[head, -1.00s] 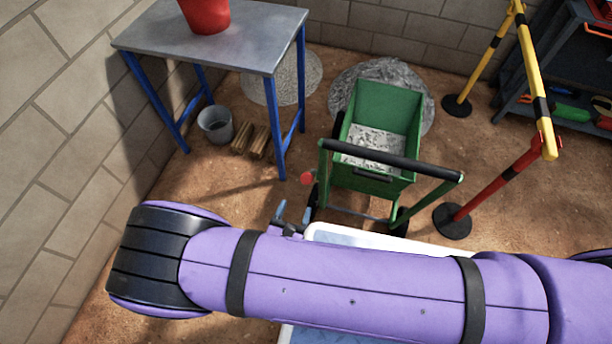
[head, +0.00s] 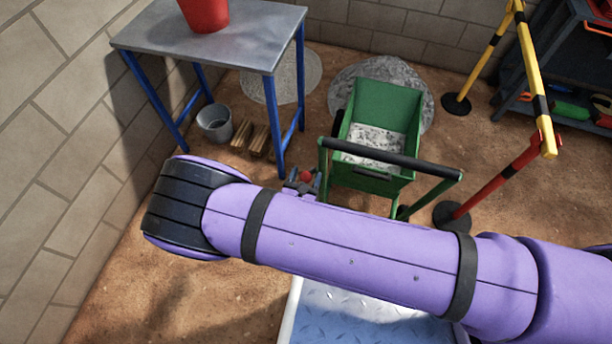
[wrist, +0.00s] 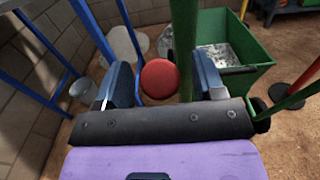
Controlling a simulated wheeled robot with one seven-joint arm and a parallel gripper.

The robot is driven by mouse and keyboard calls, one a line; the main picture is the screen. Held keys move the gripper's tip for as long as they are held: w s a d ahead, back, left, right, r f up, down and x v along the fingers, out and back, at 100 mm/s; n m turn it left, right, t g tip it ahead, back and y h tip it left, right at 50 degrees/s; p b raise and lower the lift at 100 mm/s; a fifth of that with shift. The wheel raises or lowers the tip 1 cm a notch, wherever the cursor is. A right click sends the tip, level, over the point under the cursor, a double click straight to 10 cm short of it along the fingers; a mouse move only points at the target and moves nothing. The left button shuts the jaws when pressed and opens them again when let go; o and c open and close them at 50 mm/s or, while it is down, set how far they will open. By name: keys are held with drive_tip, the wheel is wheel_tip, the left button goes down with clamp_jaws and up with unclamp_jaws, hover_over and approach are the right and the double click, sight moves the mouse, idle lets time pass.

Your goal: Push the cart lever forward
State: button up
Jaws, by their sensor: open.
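The cart (head: 385,110) is a green tub of grey rubble with a green push frame and a black handle bar, right of centre in the head view. The lever's red round knob (head: 306,176) shows at the cart's left side. The fingers stand wide apart on either side of the knob, with gaps visible. In the head view my purple arm hides most of the gripper and the cart's lower left.
A blue-legged table (head: 215,45) with a red bucket (head: 206,12) stands at the left. A grey pail (head: 214,122) and wood pieces (head: 252,138) lie under it. Brick walls close the left and back.

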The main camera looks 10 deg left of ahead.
clamp_jaws()
drive_tip(key=shift+w+r, duration=0.6)
drive_tip(key=shift+w, duration=0.25)
unclamp_jaws()
drive_tip(key=shift+s, duration=0.15)
drive_tip(key=s, duration=1)
drive_tip(key=shift+s+a, duration=0.3)
drive_tip(key=shift+a, duration=0.05)
